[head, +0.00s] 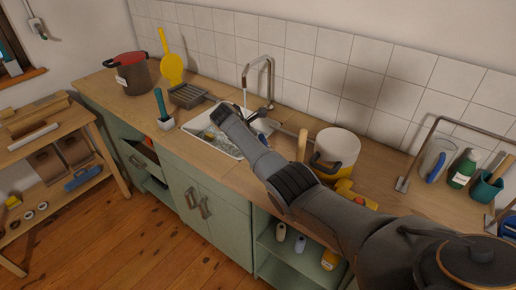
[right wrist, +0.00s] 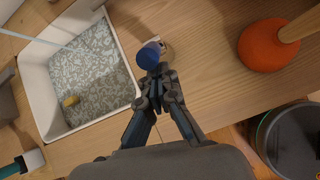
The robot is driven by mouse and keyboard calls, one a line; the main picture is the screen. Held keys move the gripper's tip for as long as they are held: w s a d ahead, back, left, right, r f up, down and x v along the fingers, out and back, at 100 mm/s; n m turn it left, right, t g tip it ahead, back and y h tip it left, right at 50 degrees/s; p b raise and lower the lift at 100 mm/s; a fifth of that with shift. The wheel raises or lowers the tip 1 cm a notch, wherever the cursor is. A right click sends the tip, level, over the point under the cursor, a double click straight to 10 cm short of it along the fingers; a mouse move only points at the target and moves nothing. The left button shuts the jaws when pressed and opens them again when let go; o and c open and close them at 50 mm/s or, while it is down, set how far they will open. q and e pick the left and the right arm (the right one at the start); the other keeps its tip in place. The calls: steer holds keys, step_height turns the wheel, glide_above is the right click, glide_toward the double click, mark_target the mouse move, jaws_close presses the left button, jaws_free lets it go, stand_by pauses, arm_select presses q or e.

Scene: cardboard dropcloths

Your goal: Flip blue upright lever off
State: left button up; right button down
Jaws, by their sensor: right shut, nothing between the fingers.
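The blue lever (right wrist: 148,57) shows in the right wrist view as a rounded blue top beside a small metallic base at the sink's edge. My right gripper (right wrist: 158,72) is shut and empty, its fingertips right at the lever; I cannot tell whether they touch. My left gripper is not in view.
The white sink (right wrist: 112,50) has a patterned bottom with a small yellow item in it. An orange plunger (right wrist: 264,48) stands right of the lever. A white and yellow pot (head: 339,146) stands farther right. A dish rack (head: 187,95) is left of the sink.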

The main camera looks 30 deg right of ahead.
steer(key=shift+w+d+r+g+y, duration=0.4)
steer(key=shift+w+d+y, duration=0.25)
steer(key=shift+y, duration=0.25)
steer(key=shift+d, duration=0.25)
steer(key=shift+d+r+b, duration=0.3)
steer(key=shift+d+b, duration=0.05)
steer(key=shift+b, duration=0.05)
steer(key=shift+w+d+r, duration=0.2)
steer(key=shift+d, duration=0.1)
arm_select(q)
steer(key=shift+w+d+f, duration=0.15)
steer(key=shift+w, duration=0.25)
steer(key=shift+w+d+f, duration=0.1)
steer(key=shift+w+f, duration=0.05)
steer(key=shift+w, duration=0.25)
arm_select(e)
steer(key=shift+d+r, duration=0.1)
steer(key=shift+r, duration=0.05)
